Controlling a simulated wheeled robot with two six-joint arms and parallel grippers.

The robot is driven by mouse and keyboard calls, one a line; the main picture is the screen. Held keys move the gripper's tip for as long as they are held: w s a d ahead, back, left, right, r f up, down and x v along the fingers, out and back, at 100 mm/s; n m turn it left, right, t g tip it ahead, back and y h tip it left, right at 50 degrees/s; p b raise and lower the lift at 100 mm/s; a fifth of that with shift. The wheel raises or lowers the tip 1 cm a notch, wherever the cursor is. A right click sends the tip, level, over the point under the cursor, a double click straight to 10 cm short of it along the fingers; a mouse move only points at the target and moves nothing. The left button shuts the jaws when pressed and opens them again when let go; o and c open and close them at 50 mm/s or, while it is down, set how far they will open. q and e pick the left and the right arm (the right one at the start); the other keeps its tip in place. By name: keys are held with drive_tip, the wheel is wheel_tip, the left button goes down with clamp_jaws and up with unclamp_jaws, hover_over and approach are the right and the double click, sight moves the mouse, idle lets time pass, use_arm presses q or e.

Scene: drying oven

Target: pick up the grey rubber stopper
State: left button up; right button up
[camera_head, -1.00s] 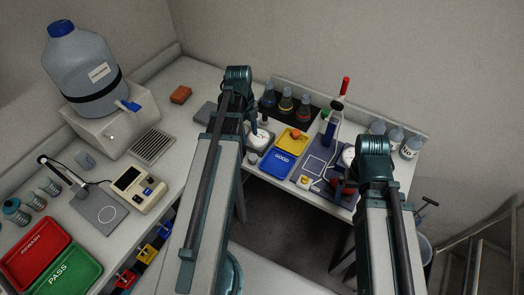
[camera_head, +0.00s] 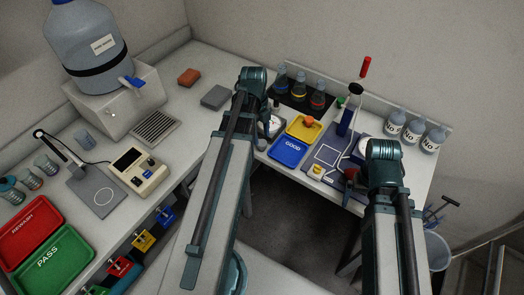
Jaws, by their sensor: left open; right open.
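I cannot make out the grey rubber stopper for certain; it may be hidden behind an arm or too small to tell. My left gripper (camera_head: 263,112) is mostly hidden behind its own arm, above the bench by a round white dial device (camera_head: 275,127). My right gripper (camera_head: 352,184) is largely hidden behind its arm, near the right end of the blue mat. I see nothing held in either gripper. A yellow tray (camera_head: 296,133) holds an orange-red round piece (camera_head: 308,121). The blue GOOD tray (camera_head: 287,152) lies in front of it.
Stoppered flasks (camera_head: 299,92) stand on a black mat at the back. A grey slab (camera_head: 215,97) and a brown block (camera_head: 189,77) lie left of the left arm.

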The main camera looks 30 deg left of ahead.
sight(262, 142)
use_arm(q)
drive_tip(key=f+b, duration=0.5)
drive_tip(key=shift+d+f, duration=0.2)
drive_tip(key=shift+r, duration=0.15)
drive_tip(key=shift+c, duration=0.4)
clamp_jaws()
drive_tip(key=shift+r, duration=0.1)
